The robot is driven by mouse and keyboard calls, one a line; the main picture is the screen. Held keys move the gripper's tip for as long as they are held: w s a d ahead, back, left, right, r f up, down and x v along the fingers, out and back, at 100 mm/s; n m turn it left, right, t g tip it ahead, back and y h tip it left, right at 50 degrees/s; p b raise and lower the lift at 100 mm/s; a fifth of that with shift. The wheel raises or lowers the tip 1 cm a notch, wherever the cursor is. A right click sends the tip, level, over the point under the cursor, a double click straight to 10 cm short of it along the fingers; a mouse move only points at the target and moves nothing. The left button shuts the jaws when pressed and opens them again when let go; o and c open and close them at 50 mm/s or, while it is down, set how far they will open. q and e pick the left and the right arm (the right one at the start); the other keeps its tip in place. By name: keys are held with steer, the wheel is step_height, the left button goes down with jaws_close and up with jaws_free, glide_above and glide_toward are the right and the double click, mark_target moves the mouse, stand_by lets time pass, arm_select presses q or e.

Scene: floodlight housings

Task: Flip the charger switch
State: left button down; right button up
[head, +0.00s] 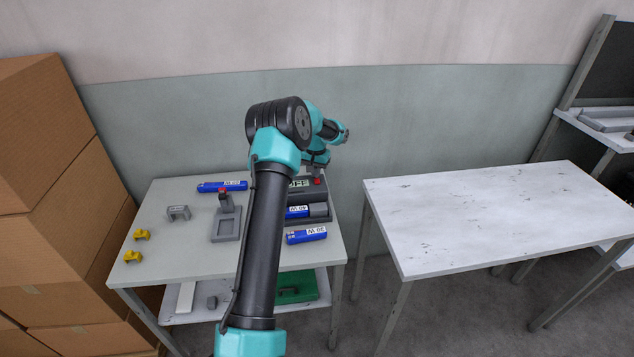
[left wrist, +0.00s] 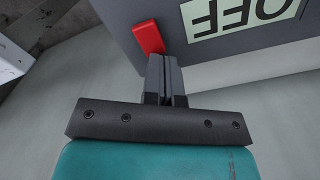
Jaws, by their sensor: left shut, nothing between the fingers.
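The charger (head: 308,197) is a dark grey box at the right side of the left table, partly hidden behind my left arm. Its display reads OFF and shows large in the left wrist view (left wrist: 235,15). A red switch (left wrist: 149,37) sticks out beside that display, and its red also shows in the head view (head: 317,181). My left gripper (left wrist: 165,60) is shut and empty, with its fingertips right at the red switch; I cannot tell whether they touch. A blue battery (head: 297,212) lies in the charger's slot. My right gripper is not in view.
Blue batteries lie in front of the charger (head: 306,235) and at the table's back (head: 222,186). A grey stand (head: 226,222), a grey clip (head: 178,212) and yellow clips (head: 141,235) are on the left. Cardboard boxes (head: 40,200) stand further left. The white right table (head: 480,215) is clear.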

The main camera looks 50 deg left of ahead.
arm_select(q)
step_height(320, 180, up, 7)
stand_by(0.8)
